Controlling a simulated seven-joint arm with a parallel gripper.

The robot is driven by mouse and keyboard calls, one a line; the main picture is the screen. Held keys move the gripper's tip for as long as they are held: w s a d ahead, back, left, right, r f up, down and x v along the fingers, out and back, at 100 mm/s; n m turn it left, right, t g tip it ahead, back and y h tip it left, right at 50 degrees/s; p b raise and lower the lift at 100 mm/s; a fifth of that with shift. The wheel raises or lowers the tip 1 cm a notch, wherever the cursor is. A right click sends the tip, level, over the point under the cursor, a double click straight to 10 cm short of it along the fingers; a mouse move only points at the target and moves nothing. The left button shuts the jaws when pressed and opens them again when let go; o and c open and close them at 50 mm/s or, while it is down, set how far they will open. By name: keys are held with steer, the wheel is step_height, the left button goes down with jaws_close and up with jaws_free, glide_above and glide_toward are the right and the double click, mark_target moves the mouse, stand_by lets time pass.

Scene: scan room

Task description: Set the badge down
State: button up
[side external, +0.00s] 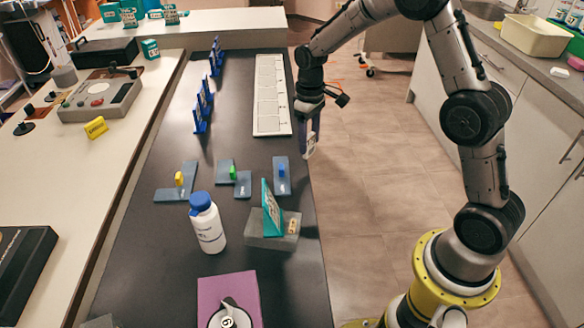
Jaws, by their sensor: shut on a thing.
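My gripper (308,138) hangs pointing down at the right edge of the black table, beside the lower right end of a long white panel. It is shut on a small pale, upright piece, likely the badge (311,143). The fingers hide part of it, and its face is too small to read. The white panel (257,110) lies flat on the table and is marked with a row of rectangles. In the picture the gripper is to the right of this panel and apart from it.
Blue racks (202,106) stand left of the panel. Flat blue-grey pieces with yellow, green and blue knobs (281,175) lie mid-table. Nearer are a white bottle (208,228), a teal card (270,207) on a grey block (262,240), and a purple mat (215,288).

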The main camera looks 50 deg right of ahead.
steer(key=shift+s+a+f+m, duration=0.1)
steer(key=shift+s+f+m, duration=0.25)
steer(key=shift+f+m, duration=0.1)
steer(key=shift+w+f, duration=0.1)
steer(key=shift+f, duration=0.1)
steer(key=s+a+f, duration=0.1)
steer(key=a, duration=0.1)
steer(key=s+a+f, duration=0.1)
steer(key=a+f, duration=0.1)
steer(key=s+a+f, duration=0.1)
steer(key=a, duration=0.2)
steer(key=shift+s+f, duration=0.1)
steer(key=shift+f, duration=0.05)
steer(key=w+r+m, duration=0.2)
steer(key=r, duration=0.4)
steer(key=w+r+m, duration=0.1)
steer(key=w+r, duration=0.2)
steer(key=r, duration=0.4)
steer(key=shift+w+m, duration=0.35)
